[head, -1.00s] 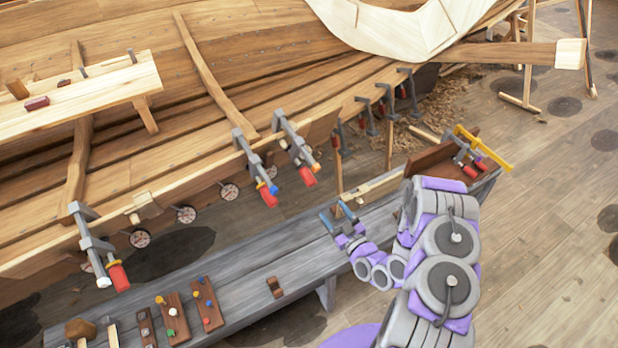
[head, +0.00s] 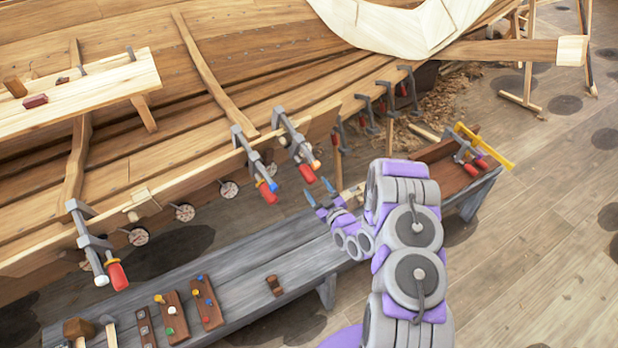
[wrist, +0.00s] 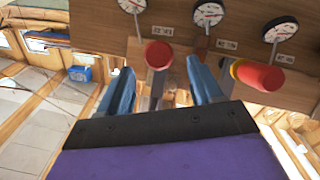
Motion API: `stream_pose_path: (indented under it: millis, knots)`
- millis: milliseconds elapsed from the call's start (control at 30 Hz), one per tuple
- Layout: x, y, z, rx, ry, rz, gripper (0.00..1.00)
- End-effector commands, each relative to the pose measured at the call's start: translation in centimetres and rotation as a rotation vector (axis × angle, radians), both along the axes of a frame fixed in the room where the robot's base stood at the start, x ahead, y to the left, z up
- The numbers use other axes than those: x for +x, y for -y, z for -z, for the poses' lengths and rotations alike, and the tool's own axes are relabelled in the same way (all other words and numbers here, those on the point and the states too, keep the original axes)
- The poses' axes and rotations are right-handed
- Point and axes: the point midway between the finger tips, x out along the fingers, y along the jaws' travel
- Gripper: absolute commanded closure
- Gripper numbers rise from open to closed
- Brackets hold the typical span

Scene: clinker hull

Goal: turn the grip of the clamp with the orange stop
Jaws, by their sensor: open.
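The clamp with the orange stop (head: 316,165) is the right one of the near pair on the hull's edge. Its red grip (head: 307,173) hangs low beside the stop. My gripper (head: 318,191) is open and empty just below and right of that grip, apart from it. In the wrist view my gripper's blue fingers (wrist: 158,72) stand apart, with a red grip (wrist: 159,55) showing beyond the gap between them. A second red grip (wrist: 262,76) with a yellow-orange collar shows to the right. I cannot tell which clamp each belongs to.
The neighbouring clamp has a blue stop (head: 273,187); a further clamp at left has a white stop (head: 102,281). Round dials (wrist: 208,13) line the plank behind. A grey bench (head: 235,278) with small boards runs below my arm. Open floor (head: 540,230) lies right.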

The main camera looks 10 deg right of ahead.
Motion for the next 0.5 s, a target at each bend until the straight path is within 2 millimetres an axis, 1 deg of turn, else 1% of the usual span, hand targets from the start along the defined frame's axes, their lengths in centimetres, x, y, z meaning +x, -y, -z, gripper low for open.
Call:
stream_pose_path:
  millis: [100,200,400,500]
  knots:
    - [2.0,-0.7,0.0,-0.002,0.005,-0.002,0.35]
    - [3.5,-1.2,0.0,-0.001,0.005,-0.003,0.35]
    - [5.5,-1.7,0.0,0.0,0.004,0.0,0.35]
    - [6.0,-1.9,0.0,0.0,0.003,-0.001,0.35]
